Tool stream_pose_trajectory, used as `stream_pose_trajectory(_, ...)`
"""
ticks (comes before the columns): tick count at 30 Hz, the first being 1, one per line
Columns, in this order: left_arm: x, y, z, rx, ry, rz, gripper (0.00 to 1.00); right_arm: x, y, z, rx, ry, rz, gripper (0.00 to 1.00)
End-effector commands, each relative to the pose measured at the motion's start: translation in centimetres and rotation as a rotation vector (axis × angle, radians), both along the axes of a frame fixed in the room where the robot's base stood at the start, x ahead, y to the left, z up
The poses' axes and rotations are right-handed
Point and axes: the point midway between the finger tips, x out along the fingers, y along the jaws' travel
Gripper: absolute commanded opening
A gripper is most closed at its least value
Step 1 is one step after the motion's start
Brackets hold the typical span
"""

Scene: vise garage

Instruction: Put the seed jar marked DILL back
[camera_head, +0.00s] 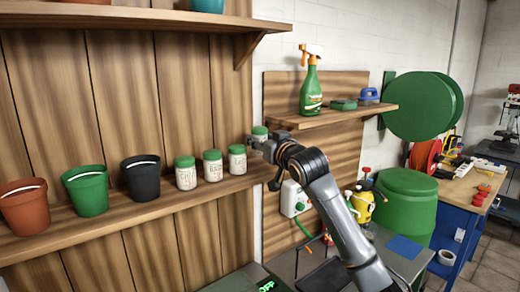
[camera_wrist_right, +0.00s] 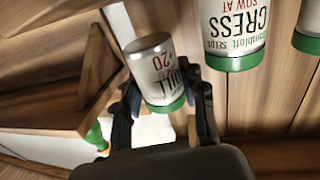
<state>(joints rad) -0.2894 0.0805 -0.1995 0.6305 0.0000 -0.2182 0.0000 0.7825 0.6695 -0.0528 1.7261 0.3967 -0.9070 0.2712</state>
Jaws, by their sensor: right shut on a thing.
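The DILL seed jar (camera_wrist_right: 165,80) has a white label, a green lid and a greyish base. It is between the fingers of my right gripper (camera_wrist_right: 165,112), which is shut on it. In the head view the gripper (camera_head: 263,145) holds the jar, whose green lid (camera_head: 260,130) shows beside the right end of the wooden shelf (camera_head: 130,212). The lid is higher than those of the standing jars; the gripper hides much of the jar. The CRESS jar (camera_wrist_right: 232,30) is beside it, apart, in the wrist view. My left gripper is not in view.
Three green-lidded jars, at left (camera_head: 186,173), middle (camera_head: 213,166) and right (camera_head: 237,160), stand on the shelf. Black (camera_head: 141,179), green (camera_head: 87,191) and terracotta (camera_head: 24,207) pots stand further left. A spray bottle (camera_head: 311,88) stands on a separate shelf (camera_head: 335,117) at upper right.

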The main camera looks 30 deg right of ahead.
Motion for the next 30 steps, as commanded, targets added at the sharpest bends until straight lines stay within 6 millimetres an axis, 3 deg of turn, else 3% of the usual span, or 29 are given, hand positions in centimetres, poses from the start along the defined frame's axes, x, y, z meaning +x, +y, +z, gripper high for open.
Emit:
stream_pose_trajectory(7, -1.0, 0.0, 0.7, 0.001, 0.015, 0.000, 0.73, 0.5, -0.1, -3.4, 0.000, 0.004, 0.000, 0.08)
stream_pose_trajectory(19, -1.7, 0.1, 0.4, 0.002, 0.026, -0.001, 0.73, 0.5, -0.1, -4.0, 0.000, 0.001, 0.001, 0.08)
stream_pose_trajectory(20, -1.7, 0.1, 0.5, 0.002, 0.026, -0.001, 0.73, 0.5, -0.1, -4.0, 0.000, 0.001, 0.001, 0.45)
stream_pose_trajectory(21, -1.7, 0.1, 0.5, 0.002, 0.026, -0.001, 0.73, 0.5, -0.1, -3.9, 0.000, 0.001, 0.001, 0.51)
stream_pose_trajectory(30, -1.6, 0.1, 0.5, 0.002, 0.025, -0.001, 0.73, 0.5, -0.1, -3.8, 0.000, 0.002, 0.000, 0.51)
